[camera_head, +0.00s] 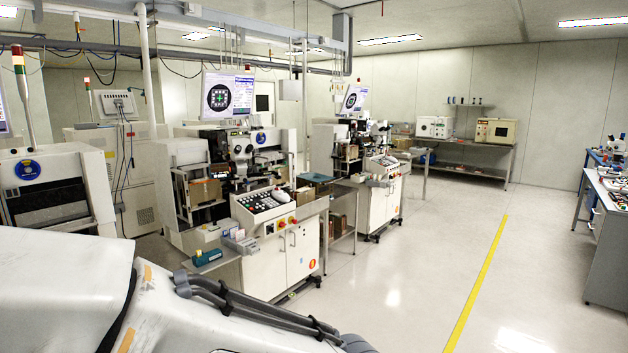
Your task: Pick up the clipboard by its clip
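No clipboard can be made out in the head view. Part of my own white arm (190,310), with grey cables along it, fills the lower left of the picture. Neither of my grippers is in view, so I cannot see whether they hold anything.
A wire bonding machine (262,262) with a button panel stands left of centre, and a second one (385,205) stands behind it. A metal bench (480,172) is at the back wall. A grey workbench (606,262) is at the right edge. Open floor with a yellow line (477,285) lies between.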

